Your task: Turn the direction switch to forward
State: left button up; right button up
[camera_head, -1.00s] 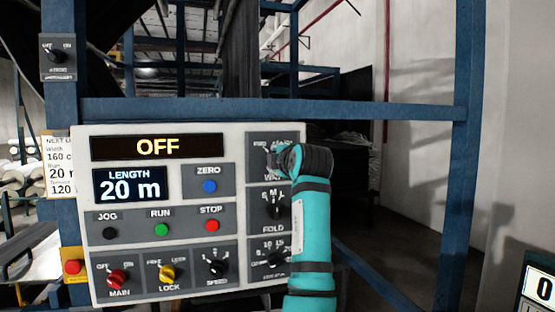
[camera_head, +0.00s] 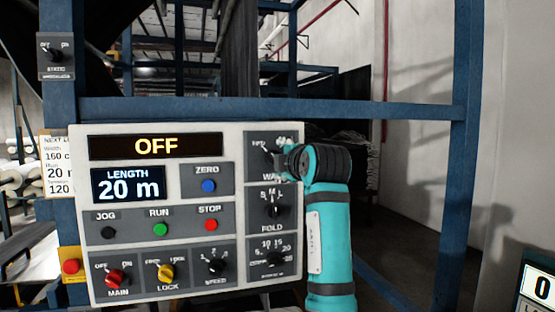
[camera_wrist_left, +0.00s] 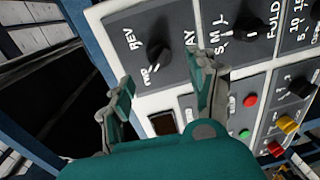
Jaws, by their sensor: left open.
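The direction switch (camera_head: 266,148) is a black knob marked WAY at the upper right of the white control panel. In the left wrist view the same dark knob (camera_wrist_left: 158,52) shows beside the labels FWD and REV; I cannot clearly tell which label it points to. My left gripper (camera_wrist_left: 163,80) is open and empty, its two fingers spread apart with the knob just beyond the gap. In the head view my left gripper (camera_head: 284,172) is at the panel's right edge, mostly hidden behind my teal wrist, which also covers part of the switch's plate. My right gripper is not in view.
Below the switch is the FOLD knob (camera_head: 275,211), with another dial (camera_head: 276,260) under it. The display (camera_head: 156,146) reads OFF and the length display (camera_head: 129,185) 20 m. Blue frame beams (camera_head: 280,110) surround the panel. Space right of it is fairly open.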

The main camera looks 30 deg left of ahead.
pick_arm(q)
jog(key=v, duration=0.5)
jog(key=shift+s+d, duration=0.2)
jog(key=shift+d, duration=0.1)
